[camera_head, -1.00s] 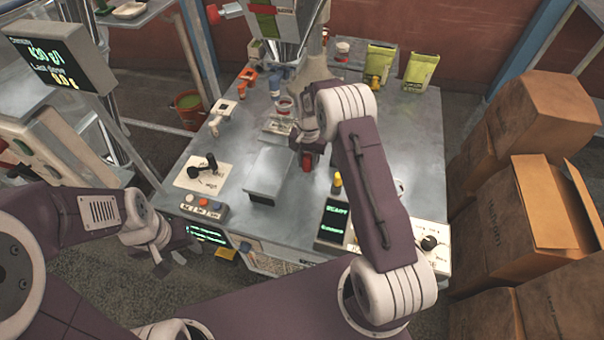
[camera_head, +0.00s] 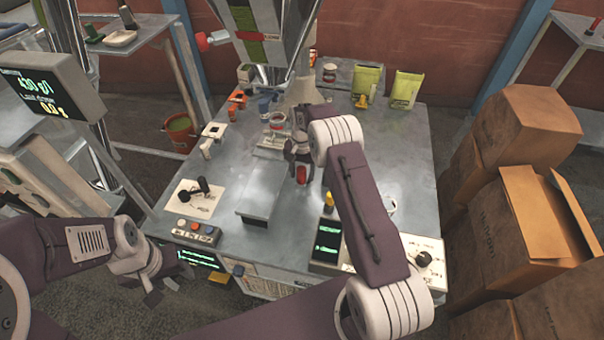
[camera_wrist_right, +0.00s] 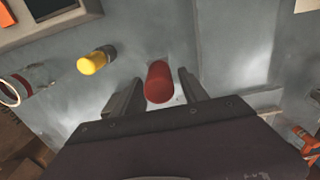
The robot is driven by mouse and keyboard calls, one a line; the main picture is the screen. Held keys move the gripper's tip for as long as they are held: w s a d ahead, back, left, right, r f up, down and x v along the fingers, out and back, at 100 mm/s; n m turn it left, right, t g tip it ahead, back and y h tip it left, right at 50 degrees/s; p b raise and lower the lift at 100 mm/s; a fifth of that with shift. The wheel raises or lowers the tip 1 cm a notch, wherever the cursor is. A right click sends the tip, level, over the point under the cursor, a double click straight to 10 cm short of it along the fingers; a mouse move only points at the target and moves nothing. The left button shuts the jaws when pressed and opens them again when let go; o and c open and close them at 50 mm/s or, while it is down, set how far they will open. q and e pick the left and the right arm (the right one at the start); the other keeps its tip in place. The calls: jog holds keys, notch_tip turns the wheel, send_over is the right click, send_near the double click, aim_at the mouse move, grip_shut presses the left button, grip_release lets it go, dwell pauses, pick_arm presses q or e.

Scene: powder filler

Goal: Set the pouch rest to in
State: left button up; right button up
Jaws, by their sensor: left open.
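A red knob (camera_head: 301,175) stands on the metal bench, beside a raised grey plate (camera_head: 266,190). I cannot tell for sure which part is the pouch rest or how it is set. My right gripper (camera_head: 301,160) is low over the bench at the red knob. In the right wrist view the red knob (camera_wrist_right: 159,82) sits between the two fingers of my right gripper (camera_wrist_right: 156,90), with narrow gaps at its sides. My left gripper (camera_head: 168,285) is open and empty, in front of the bench's near left corner.
A yellow-topped knob (camera_head: 329,201) stands near the display box (camera_head: 327,242). A black lever (camera_head: 200,187) and a button box (camera_head: 196,232) are at the bench's left. The filler hopper (camera_head: 268,35) rises at the back. Cardboard boxes (camera_head: 520,140) stand to the right.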

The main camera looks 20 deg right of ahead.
jog(key=shift+a, duration=0.1)
notch_tip(320, 180, up, 9)
jog(key=shift+p, duration=0.5)
